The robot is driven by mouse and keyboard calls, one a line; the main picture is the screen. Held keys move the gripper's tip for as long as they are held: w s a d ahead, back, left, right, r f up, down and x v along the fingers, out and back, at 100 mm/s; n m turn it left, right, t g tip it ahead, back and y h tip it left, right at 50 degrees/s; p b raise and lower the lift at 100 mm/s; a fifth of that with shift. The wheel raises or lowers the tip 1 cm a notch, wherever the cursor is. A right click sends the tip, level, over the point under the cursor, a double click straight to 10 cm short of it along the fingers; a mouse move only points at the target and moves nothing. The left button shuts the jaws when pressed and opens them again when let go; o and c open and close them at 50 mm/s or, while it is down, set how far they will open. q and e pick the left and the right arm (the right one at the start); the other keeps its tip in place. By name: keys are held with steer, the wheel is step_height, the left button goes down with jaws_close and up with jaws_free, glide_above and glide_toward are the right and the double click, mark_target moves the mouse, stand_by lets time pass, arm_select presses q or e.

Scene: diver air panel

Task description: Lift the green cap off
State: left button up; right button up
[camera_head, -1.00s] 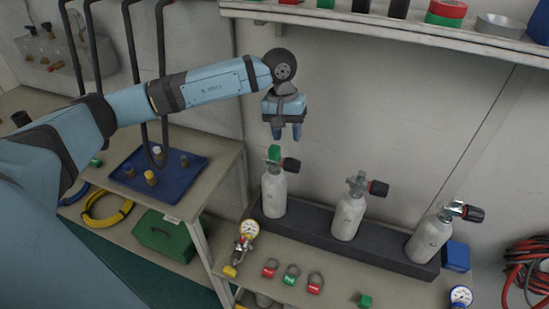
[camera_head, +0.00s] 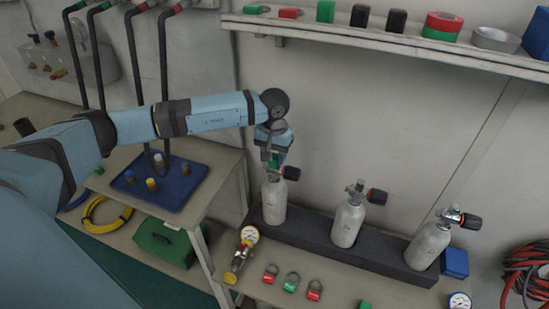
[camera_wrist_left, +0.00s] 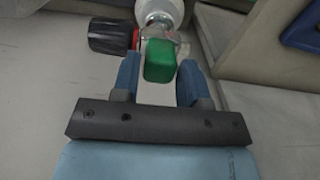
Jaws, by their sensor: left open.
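The green cap (camera_head: 274,160) sits on the valve of the leftmost white cylinder (camera_head: 274,200). The cap also shows in the left wrist view (camera_wrist_left: 160,61), with the cylinder's black knob (camera_wrist_left: 110,36) to its left. My left gripper (camera_head: 275,158) is at the cap from above. In the left wrist view my left gripper (camera_wrist_left: 158,78) is open, with one blue finger on each side of the cap and a gap showing on both sides. My right gripper is not in view.
Two more cylinders, a middle one (camera_head: 348,222) and a right one (camera_head: 428,245), stand in the dark rack (camera_head: 310,240). A gauge (camera_head: 249,236) and several ring tags lie in front. A shelf (camera_head: 390,40) runs above. A blue tray (camera_head: 180,197) is at left.

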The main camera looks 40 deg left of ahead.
mark_target(274, 157)
arm_select(q)
step_height(274, 157, down, 2)
steer(key=c, duration=0.6)
steer(key=shift+o, duration=0.2)
steer(key=shift+r, duration=0.1)
step_height(274, 157, up, 10)
steer(key=shift+f+b, duration=0.1)
steer(key=shift+b, duration=0.6)
